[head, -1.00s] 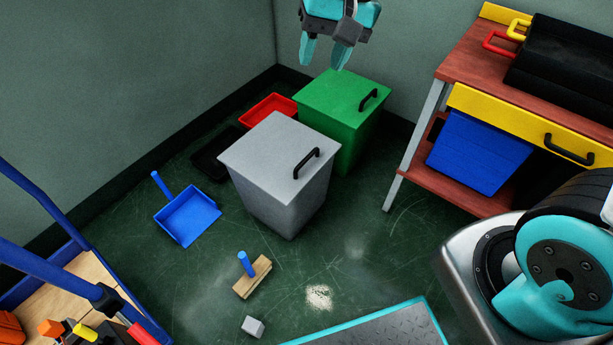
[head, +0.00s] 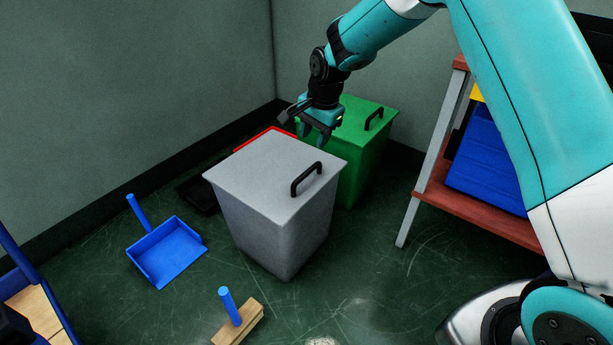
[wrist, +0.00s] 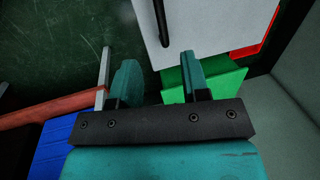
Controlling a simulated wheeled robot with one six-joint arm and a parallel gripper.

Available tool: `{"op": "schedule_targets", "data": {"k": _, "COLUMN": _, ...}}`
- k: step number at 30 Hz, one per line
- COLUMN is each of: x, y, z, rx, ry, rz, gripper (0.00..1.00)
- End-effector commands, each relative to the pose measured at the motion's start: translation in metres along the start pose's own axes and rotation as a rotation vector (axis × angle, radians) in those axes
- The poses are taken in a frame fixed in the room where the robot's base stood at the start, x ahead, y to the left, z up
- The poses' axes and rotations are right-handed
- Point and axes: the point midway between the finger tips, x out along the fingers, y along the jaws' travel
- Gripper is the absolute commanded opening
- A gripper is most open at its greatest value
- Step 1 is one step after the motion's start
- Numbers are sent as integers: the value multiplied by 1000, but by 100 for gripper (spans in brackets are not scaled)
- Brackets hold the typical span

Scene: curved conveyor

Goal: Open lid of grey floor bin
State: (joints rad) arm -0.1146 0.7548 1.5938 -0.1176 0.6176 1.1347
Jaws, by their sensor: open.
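The grey floor bin (head: 275,225) stands on the green floor with its flat grey lid (head: 262,170) closed. A black bar handle (head: 307,179) sits on the lid near its right edge. In the wrist view my gripper's two teal fingers (wrist: 158,82) are spread apart. The grey lid (wrist: 205,22) and its handle (wrist: 161,22) show beyond the fingertips, apart from them.
A green lidded bin (head: 362,165) stands just behind and right of the grey one. A red tray (head: 268,137) and a black tray (head: 200,190) lie behind it. A blue dustpan (head: 167,252) and a brush (head: 237,320) lie on the floor.

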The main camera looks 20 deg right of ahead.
Motion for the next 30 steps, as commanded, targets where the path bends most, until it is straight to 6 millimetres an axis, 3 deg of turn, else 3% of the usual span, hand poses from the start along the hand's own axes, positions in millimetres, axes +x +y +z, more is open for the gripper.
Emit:
{"op": "schedule_targets", "data": {"k": 1, "x": 19, "y": 2, "z": 1, "rx": 0, "ry": -2, "rz": 3, "gripper": 42}}
{"op": "schedule_targets", "data": {"k": 6, "x": 59, "y": 2, "z": 1, "rx": -2, "ry": -2, "rz": 3, "gripper": 42}}
{"op": "schedule_targets", "data": {"k": 15, "x": 114, "y": 1, "z": 2, "rx": -4, "ry": -1, "rz": 1, "gripper": 42}}
{"op": "schedule_targets", "data": {"k": 21, "x": 128, "y": 0, "z": 1, "rx": -4, "ry": -1, "rz": 0, "gripper": 42}}
{"op": "schedule_targets", "data": {"k": 30, "x": 128, "y": 0, "z": 1, "rx": -3, "ry": -1, "rz": 0, "gripper": 42}}
